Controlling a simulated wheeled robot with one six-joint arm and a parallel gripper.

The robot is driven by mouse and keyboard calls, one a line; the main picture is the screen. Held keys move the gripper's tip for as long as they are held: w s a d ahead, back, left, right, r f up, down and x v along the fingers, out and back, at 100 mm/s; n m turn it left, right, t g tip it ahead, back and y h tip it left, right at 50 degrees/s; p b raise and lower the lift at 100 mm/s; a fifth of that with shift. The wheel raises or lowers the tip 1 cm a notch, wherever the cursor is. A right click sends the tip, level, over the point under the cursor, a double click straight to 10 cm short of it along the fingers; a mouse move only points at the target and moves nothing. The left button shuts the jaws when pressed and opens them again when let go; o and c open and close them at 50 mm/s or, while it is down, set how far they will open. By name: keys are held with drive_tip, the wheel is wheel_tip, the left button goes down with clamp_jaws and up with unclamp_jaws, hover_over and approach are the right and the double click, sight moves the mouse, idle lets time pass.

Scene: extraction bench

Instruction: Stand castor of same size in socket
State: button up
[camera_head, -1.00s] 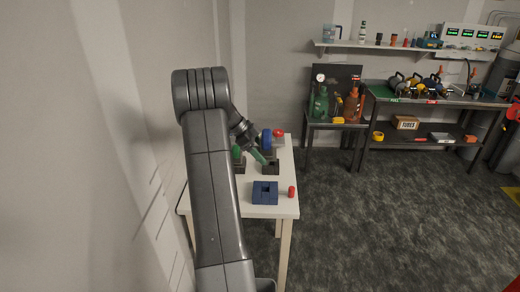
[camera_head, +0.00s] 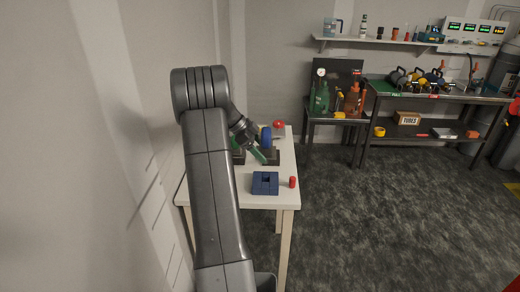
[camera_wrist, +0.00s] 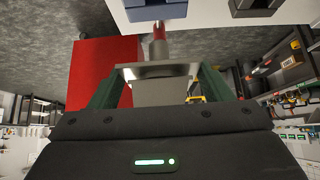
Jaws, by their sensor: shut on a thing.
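My gripper (camera_head: 258,155) is over the white table, partly behind my arm. In the wrist view its green fingers (camera_wrist: 158,95) are shut on a grey piece with a pale flat plate (camera_wrist: 150,72), apparently the castor. A red part with a grey lower end (camera_wrist: 158,38) shows beyond the plate; I cannot tell if it belongs to the held piece. A blue block with a square opening (camera_head: 265,183) stands at the table's front. A dark block (camera_head: 272,158) is close to the fingertips; contact is unclear. A blue upright round piece (camera_head: 266,138) stands behind it.
A small red cylinder (camera_head: 292,182) stands right of the blue block, near the edge of the white table (camera_head: 285,198). A red-topped piece (camera_head: 279,125) is at the back. My arm hides the table's left side. A side table (camera_head: 335,122) and workbench (camera_head: 440,95) stand farther off.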

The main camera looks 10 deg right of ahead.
sight(260, 179)
drive_tip(key=shift+f+b, duration=0.4)
drive_tip(key=shift+f, duration=0.4)
drive_tip(key=shift+b, duration=1.05)
idle(1.2)
drive_tip(key=shift+f+b, duration=4.1)
drive_tip(key=shift+f, duration=0.55)
drive_tip(key=o, duration=1.4)
drive_tip(key=shift+c, duration=0.2)
drive_tip(key=v, duration=1.4)
